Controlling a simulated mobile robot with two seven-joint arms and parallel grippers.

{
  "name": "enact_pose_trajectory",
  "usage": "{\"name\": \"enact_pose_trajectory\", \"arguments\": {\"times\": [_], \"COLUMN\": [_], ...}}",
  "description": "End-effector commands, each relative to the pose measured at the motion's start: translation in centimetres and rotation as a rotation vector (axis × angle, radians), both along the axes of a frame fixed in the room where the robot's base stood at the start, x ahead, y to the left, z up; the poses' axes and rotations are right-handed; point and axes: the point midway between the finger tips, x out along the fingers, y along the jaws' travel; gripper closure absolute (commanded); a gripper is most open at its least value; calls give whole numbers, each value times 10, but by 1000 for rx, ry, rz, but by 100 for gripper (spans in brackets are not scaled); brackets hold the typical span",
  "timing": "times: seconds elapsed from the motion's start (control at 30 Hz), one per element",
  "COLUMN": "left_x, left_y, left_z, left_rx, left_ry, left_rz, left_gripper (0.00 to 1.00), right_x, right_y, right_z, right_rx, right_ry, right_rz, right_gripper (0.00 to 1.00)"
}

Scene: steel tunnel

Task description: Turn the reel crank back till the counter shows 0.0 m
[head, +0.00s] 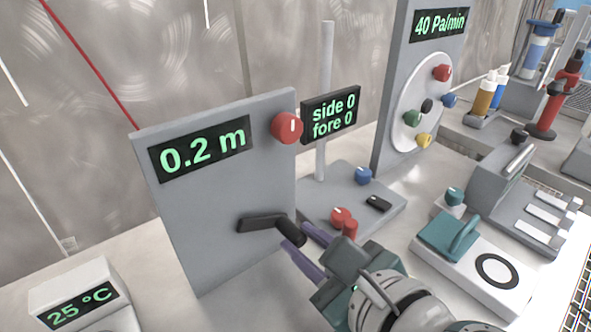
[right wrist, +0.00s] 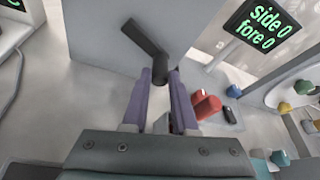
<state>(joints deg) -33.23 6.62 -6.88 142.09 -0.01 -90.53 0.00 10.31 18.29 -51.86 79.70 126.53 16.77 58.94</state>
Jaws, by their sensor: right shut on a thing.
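The grey reel panel (head: 215,210) stands upright in the head view, and its counter (head: 202,150) reads 0.2 m. The black crank arm (head: 258,222) reaches from the panel's lower middle to the right, ending in a dark handle knob (head: 291,232). My right gripper (head: 298,241) has its purple fingers at this knob and is shut on it. In the right wrist view the crank handle (right wrist: 161,70) sits between the fingertips, with the crank arm (right wrist: 142,37) running up and left from it. My left gripper is in neither view.
A red knob (head: 287,128) is at the panel's upper right. To the right stand a "side 0 fore 0" display (head: 331,115), a control box with red and blue knobs (head: 375,215), and a 40 Pa/min panel (head: 408,55). A 25 °C unit (head: 75,285) is at lower left.

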Motion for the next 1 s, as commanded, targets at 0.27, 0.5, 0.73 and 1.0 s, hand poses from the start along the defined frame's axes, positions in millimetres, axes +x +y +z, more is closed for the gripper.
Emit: {"name": "enact_pose_trajectory", "arguments": {"times": [0.27,0.5,0.73,1.0], "left_x": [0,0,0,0], "left_y": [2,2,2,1], "left_z": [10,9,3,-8], "left_rx": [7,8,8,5], "left_ry": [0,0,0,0], "left_rz": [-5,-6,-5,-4], "left_gripper": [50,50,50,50], "right_x": [0,0,-2,-6], "right_y": [0,0,3,8], "right_z": [13,22,31,40], "right_rx": [-209,-394,-572,-779], "right_ry": [-152,-287,-417,-567], "right_rz": [-2,-1,-1,0], "right_gripper": [100,100,100,100]}}
